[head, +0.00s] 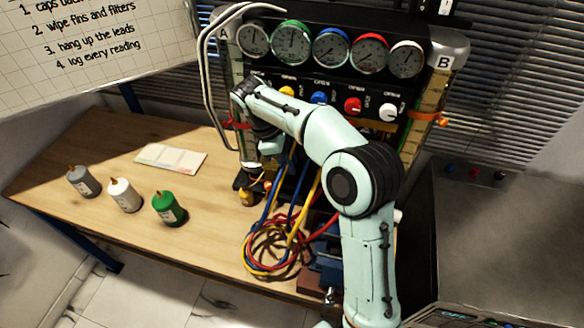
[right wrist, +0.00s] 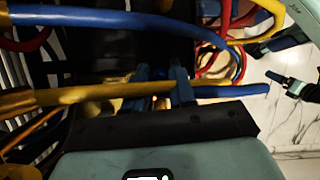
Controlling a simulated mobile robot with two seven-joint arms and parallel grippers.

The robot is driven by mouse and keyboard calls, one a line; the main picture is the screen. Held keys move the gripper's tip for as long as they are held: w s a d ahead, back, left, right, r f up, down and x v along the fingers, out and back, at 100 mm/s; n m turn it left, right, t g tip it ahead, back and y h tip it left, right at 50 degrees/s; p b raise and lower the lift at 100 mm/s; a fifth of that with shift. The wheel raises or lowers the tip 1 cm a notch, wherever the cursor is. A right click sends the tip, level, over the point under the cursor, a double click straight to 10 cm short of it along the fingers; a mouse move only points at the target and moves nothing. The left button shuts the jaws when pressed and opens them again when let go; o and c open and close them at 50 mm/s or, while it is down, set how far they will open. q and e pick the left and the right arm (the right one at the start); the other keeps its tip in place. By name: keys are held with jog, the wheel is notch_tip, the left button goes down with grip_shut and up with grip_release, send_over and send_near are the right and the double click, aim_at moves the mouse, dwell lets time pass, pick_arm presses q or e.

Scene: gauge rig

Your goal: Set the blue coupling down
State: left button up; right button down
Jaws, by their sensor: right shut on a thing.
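The coupling's far left end is dim and hard to make out. In the head view my right arm reaches up and left to the front of the gauge rig (head: 466,45), and its forearm hides the fingers and the coupling.
Blue, yellow and red hoses (head: 262,268) hang in loops at the bench's front right, beside a blue vise (head: 328,262). Grey, white and green bottles (head: 168,208) and a pale card (head: 170,157) stand or lie on the left. The wooden bench (head: 150,245) has bare room around them.

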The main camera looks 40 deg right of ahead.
jog(key=shift+s+a+f, duration=0.15)
jog(key=shift+f, duration=0.3)
jog(key=shift+s+a+f, duration=0.15)
jog(key=shift+f, duration=0.25)
jog(key=shift+w+a+r, duration=0.15)
jog(key=shift+a, duration=0.1)
jog(key=shift+w, duration=0.1)
jog(key=shift+w+d, duration=0.2)
jog(key=shift+d, duration=0.1)
jog(key=c, duration=1.2)
grip_release()
jog(key=shift+s+a, duration=0.15)
jog(key=p+v, duration=0.1)
jog(key=v, duration=0.4)
pick_arm(q)
jog(key=shift+w+a+r, duration=0.15)
jog(key=shift+w, duration=0.25)
jog(key=shift+w+a+r, duration=0.1)
jog(key=shift+w, duration=0.25)
pick_arm(e)
jog(key=w+a, duration=0.8)
jog(key=shift+w+a, duration=0.2)
jog(key=shift+a, duration=0.05)
